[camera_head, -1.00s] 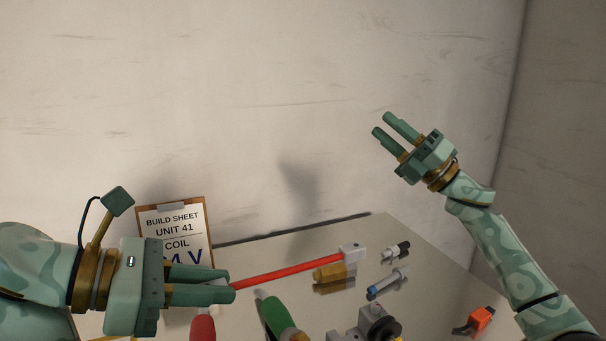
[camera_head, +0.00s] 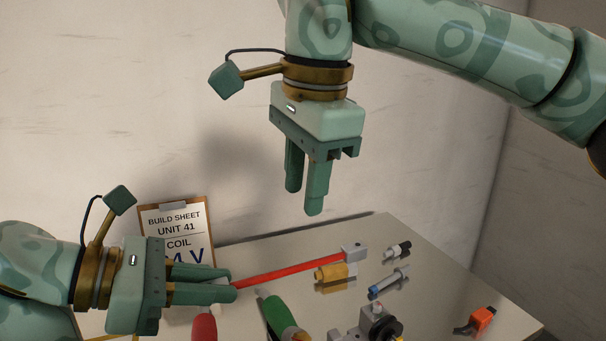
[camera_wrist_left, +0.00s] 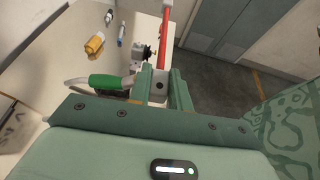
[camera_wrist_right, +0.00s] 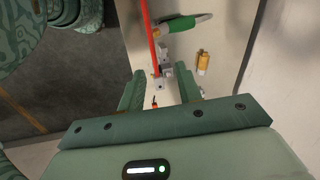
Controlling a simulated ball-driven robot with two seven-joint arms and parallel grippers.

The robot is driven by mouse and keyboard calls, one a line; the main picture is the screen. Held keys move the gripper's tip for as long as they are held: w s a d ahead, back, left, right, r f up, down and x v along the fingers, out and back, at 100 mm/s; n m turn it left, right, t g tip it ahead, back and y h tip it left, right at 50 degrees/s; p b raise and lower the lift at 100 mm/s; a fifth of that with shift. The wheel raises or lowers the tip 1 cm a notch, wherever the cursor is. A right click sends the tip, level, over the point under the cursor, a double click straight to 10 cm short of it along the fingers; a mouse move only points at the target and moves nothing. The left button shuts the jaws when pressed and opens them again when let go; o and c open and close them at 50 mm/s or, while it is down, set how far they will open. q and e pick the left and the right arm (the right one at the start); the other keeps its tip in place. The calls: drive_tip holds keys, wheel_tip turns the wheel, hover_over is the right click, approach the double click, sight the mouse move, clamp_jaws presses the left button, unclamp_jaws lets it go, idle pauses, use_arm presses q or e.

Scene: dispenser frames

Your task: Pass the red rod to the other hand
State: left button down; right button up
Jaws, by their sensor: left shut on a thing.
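The red rod (camera_head: 290,269) is held by one end in my left gripper (camera_head: 233,285), which is shut on it at the lower left of the head view. The rod points right and slightly up, with a pale grey block (camera_head: 354,252) at its free end. In the left wrist view the rod (camera_wrist_left: 166,38) runs away from a grey block between the fingers. My right gripper (camera_head: 304,201) is open and empty, pointing down above the rod and apart from it. In the right wrist view the rod's end block (camera_wrist_right: 159,85) appears between its fingers.
A yellow cylinder (camera_head: 334,278), small connectors (camera_head: 390,283), a green-handled tool (camera_head: 279,318), a red handle (camera_head: 204,328), a grey-black part (camera_head: 381,325) and an orange item (camera_head: 479,320) lie on the table (camera_head: 437,284). A build sheet (camera_head: 178,226) stands behind my left gripper.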

sight(291, 270)
wheel_tip(291, 270, down, 11)
drive_tip(key=w+a, duration=0.1)
drive_tip(key=w, duration=0.1)
clamp_jaws()
use_arm(q)
drive_tip(key=c, duration=1.1)
unclamp_jaws()
drive_tip(key=shift+c, duration=0.2)
